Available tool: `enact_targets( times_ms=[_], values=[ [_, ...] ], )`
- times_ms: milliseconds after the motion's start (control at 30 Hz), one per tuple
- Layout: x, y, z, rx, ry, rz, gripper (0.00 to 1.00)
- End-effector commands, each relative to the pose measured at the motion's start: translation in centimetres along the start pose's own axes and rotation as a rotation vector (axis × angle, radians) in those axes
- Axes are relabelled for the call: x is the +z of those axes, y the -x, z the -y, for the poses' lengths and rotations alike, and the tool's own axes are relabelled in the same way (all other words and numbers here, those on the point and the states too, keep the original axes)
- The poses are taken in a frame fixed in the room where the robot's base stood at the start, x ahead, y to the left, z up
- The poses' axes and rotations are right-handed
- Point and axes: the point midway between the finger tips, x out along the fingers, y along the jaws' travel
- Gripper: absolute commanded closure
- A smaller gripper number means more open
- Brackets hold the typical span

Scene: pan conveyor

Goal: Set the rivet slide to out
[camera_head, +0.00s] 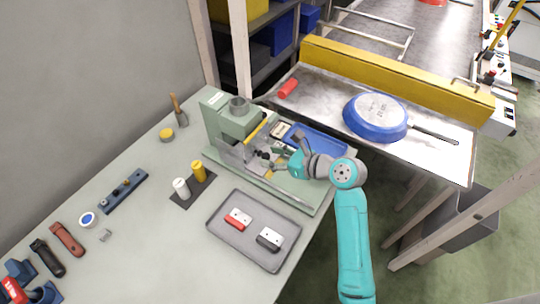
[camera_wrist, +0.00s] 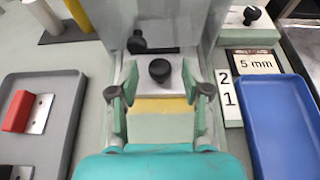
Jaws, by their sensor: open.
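The green riveting press (camera_head: 228,128) stands on the bench, and my arm reaches in from the right. In the wrist view a black round knob (camera_wrist: 159,70) sits on a pale metal slide plate (camera_wrist: 150,92), which looks like the rivet slide. A yellow band (camera_wrist: 160,106) crosses in front of the plate. My gripper (camera_wrist: 159,82) is open, with one finger on each side of the knob and a gap on both sides. In the head view my gripper (camera_head: 277,163) is low at the press front. Any slide position label is not readable.
A second black knob on a lever (camera_wrist: 138,42) is just beyond the slide. A "5 mm" card (camera_wrist: 252,62), a "2 1" label (camera_wrist: 229,98) and a blue tray (camera_wrist: 280,125) are at right. A grey tray (camera_head: 224,235) with two handles lies in front. A blue pan (camera_head: 375,117) lies on the conveyor.

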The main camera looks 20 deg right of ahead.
Motion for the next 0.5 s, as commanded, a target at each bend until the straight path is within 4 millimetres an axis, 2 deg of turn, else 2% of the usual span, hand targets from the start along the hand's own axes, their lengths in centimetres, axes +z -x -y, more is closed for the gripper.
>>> enact_targets(
  times_ms=[133,433,467,500],
  values=[
    [-0.03,-0.96,-0.05,0.001,0.0,-0.001,0.52],
    [-0.04,-1.13,-0.02,0.0,0.0,-0.001,0.52],
    [-0.04,-1.13,-0.02,0.0,0.0,-0.001,0.57],
    [-0.04,-1.12,-0.02,0.0,0.0,-0.001,0.67]
  ],
)
